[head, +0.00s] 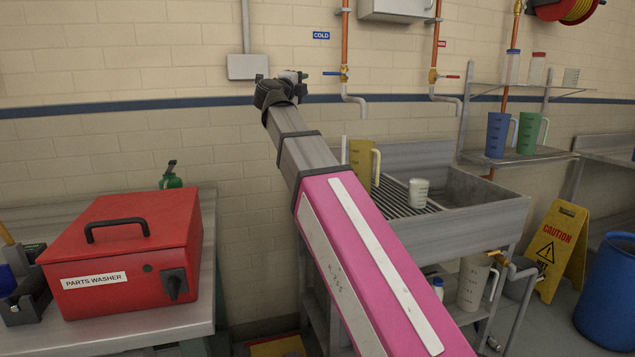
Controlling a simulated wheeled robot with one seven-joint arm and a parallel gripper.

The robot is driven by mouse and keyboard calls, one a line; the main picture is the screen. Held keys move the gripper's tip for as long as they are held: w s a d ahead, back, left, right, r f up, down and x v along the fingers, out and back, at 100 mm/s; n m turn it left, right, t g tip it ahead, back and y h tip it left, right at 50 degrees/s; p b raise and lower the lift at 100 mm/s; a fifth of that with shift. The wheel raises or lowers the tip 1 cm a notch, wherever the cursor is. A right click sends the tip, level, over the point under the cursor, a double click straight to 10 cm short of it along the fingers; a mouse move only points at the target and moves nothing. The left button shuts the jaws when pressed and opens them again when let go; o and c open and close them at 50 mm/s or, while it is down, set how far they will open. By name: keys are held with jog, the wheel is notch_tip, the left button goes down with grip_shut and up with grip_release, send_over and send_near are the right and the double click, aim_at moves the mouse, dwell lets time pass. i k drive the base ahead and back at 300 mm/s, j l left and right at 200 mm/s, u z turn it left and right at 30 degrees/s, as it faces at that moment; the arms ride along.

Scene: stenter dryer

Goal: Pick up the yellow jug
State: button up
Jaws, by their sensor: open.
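The yellow jug (361,163) stands upright on the ribbed drainboard of the metal sink, just right of my arm. Its handle (376,167) is on its right side, and my arm hides part of its lower left. My gripper (294,76) is at the far end of my raised arm, up and left of the jug in the picture, in front of the wall. It is small here, open and apart from the jug.
A small white cup (419,192) stands right of the jug near the sink basin (480,190). Pipes with taps (345,75) hang above. Blue (497,135) and green (529,133) jugs stand on a shelf. A red parts washer (125,255) sits on the left bench.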

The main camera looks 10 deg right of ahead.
aim_at(361, 152)
jog(key=k, duration=0.95)
